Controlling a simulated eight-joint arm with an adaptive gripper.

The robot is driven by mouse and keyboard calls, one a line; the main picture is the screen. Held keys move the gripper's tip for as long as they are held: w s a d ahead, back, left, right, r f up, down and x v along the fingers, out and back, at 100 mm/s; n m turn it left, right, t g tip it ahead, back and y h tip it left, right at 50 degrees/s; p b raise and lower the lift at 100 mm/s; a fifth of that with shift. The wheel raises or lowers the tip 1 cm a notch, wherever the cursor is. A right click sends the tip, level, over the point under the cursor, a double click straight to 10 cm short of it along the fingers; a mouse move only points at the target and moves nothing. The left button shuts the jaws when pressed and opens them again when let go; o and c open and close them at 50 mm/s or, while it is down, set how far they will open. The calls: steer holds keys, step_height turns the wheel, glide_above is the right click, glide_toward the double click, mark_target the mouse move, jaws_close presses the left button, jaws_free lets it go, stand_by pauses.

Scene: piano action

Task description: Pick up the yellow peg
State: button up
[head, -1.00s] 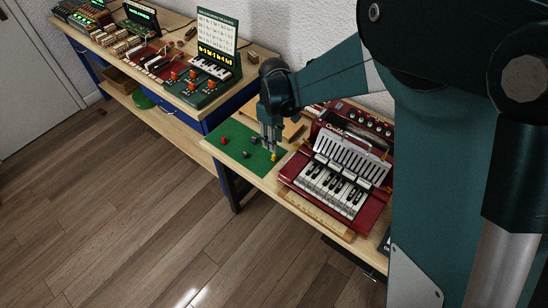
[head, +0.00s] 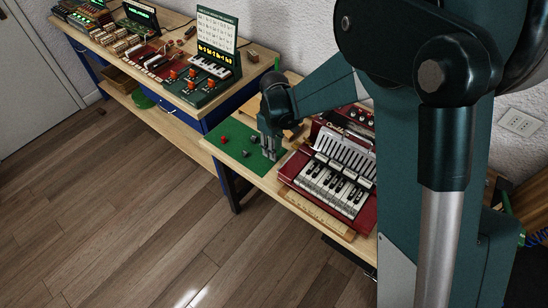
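My gripper (head: 270,155) points down at the right part of the green mat (head: 232,158), with its fingertips close to the mat. I cannot see the yellow peg now; the gripper covers the spot where it stood. The fingers are too small to show whether they are open or shut on something. A small red peg (head: 224,140) and two dark pegs (head: 246,154) stand on the mat to the left of the gripper.
A red accordion-like instrument (head: 333,180) with piano keys stands right of the mat. A wooden block (head: 290,133) lies behind the gripper. A longer bench at the left holds a panel with a keyboard and a sign (head: 215,30). The mat's front left is clear.

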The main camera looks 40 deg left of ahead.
steer(key=shift+f, duration=1)
steer(key=c, duration=0.7)
